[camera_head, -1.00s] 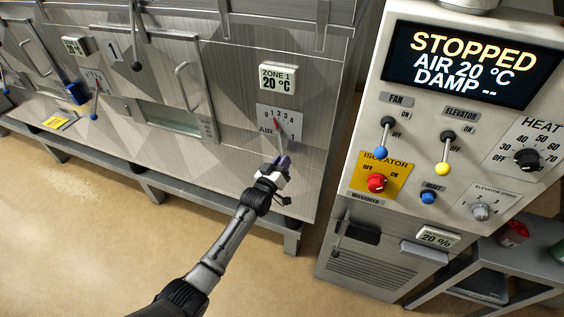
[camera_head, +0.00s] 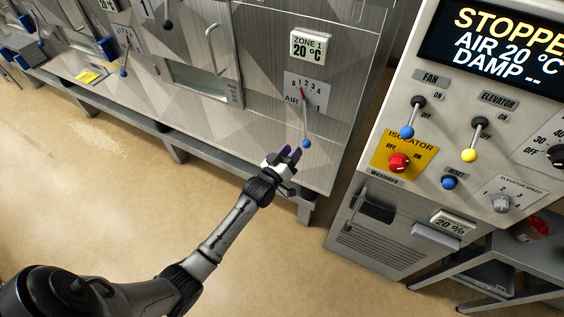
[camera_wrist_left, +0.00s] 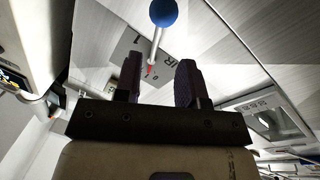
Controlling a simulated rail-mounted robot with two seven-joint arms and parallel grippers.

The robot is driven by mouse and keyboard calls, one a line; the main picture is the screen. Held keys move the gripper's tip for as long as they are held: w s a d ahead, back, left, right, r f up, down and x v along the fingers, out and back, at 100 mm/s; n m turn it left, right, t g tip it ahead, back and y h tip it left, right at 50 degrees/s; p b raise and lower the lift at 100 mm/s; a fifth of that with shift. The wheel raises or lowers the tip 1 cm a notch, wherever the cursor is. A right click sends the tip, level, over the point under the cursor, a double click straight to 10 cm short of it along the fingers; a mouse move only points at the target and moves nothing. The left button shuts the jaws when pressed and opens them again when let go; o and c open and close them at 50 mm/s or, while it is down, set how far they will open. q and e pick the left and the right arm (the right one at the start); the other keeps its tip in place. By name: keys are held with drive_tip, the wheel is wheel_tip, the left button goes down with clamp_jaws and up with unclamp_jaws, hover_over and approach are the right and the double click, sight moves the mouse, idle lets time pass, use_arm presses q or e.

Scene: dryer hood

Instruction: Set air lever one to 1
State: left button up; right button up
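Air lever one (camera_head: 305,125) hangs down from its AIR dial plate (camera_head: 318,92) under the ZONE 1 display, with a blue ball at its lower end. Its red pointer tilts up and left, near the low end of the scale; I cannot tell the exact mark. My left gripper (camera_head: 289,154) is open and empty, just below and left of the blue ball, apart from it. In the left wrist view, the blue ball (camera_wrist_left: 163,12) and its rod show beyond the two spread fingers (camera_wrist_left: 158,80). My right gripper is not in view.
The control cabinet (camera_head: 400,215) stands to the right, with fan and elevator levers and a red isolator knob (camera_head: 398,163). The ZONE 1 display (camera_head: 311,46) reads 20 °C. A metal ledge (camera_head: 190,142) runs below the panels. Open floor lies in front.

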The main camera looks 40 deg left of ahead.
use_arm(q)
drive_tip(key=shift+s+d+f, duration=0.1)
drive_tip(key=shift+s+f, duration=0.05)
drive_tip(key=shift+s, duration=0.75)
drive_tip(key=shift+s+d+f, duration=0.1)
drive_tip(key=shift+s, duration=0.75)
drive_tip(key=shift+s+d+f, duration=0.1)
drive_tip(key=shift+s+f, duration=0.05)
drive_tip(key=shift+s, duration=0.75)
